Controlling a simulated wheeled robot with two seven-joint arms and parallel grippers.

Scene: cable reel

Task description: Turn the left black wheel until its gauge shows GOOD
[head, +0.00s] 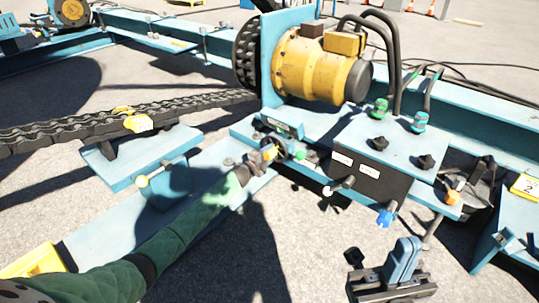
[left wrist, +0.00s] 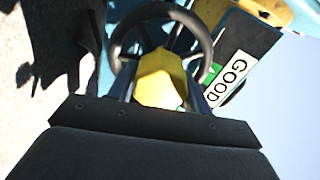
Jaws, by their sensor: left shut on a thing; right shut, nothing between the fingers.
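The left black wheel (left wrist: 201,28) shows in the left wrist view as a dark ring with spokes. A yellow piece (left wrist: 160,75) sits at its middle, between my finger sides. Beside the wheel is the gauge (left wrist: 231,77), a white strip reading GOOD. Green shows next to the word; part of the gauge is behind the wheel, and I cannot make out a pointer. My right gripper (head: 402,262) is shut and empty at the lower right.
A black-fronted control box (head: 368,178) with levers and knobs stands right of the wheel. A yellow motor (head: 318,65) is behind. A heavy chain (head: 75,130) runs in from the left above a blue plate (head: 165,150). Open pavement lies in front.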

